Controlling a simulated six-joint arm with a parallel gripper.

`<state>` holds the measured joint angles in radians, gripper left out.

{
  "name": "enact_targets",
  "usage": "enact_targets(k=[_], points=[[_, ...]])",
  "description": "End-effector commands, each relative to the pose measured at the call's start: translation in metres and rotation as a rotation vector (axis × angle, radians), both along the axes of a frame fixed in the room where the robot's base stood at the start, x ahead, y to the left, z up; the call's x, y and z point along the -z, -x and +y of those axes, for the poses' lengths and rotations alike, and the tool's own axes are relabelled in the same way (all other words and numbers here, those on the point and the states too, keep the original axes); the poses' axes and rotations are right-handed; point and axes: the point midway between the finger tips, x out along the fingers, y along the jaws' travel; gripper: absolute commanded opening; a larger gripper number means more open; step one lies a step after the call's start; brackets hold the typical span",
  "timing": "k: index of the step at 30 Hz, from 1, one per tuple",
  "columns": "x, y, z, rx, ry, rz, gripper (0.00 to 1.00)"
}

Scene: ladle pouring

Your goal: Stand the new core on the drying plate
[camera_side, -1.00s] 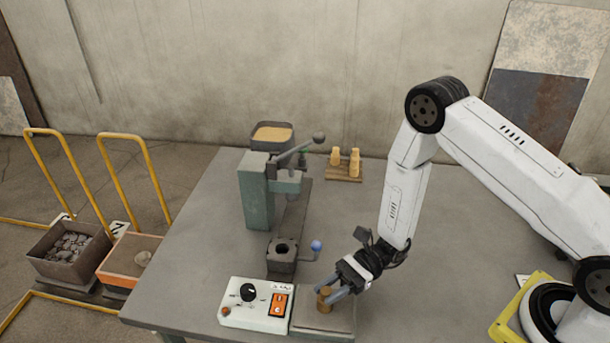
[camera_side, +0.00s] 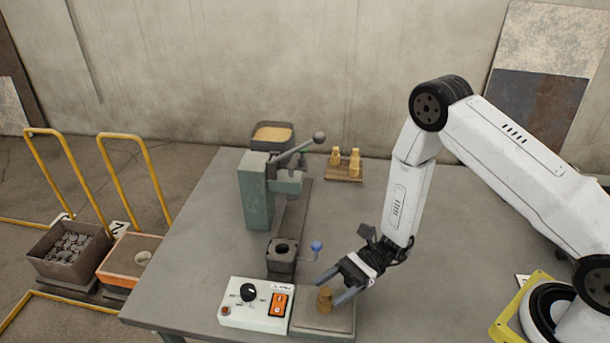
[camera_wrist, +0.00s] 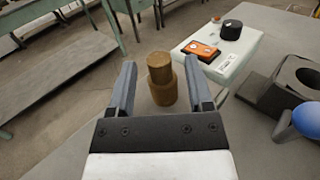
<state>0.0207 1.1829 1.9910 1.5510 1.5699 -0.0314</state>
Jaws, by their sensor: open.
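The new core (camera_side: 324,299) is a brown stepped cylinder, narrower at the top. It stands upright on the drying plate (camera_side: 338,321), a flat grey square at the table's front edge. The core also shows in the wrist view (camera_wrist: 162,80), between and just beyond the fingers. My gripper (camera_side: 333,286) is open, its fingers apart on either side of the core with visible gaps. In the wrist view the fingers (camera_wrist: 160,88) hold nothing.
A white control box (camera_side: 256,304) with a black knob and orange switch sits directly left of the plate. A dark core box (camera_side: 282,258) with a blue-knobbed handle stands behind. The green press (camera_side: 256,190) and a wooden board with several tan cores (camera_side: 344,174) are farther back.

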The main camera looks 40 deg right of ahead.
Motion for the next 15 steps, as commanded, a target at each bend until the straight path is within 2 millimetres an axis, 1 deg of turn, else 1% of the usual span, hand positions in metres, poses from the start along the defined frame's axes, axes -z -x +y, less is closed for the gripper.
enact_targets(k=[15], points=[[0.000, 0.000, -0.065, 0.004, 0.000, -0.001, 0.66]])
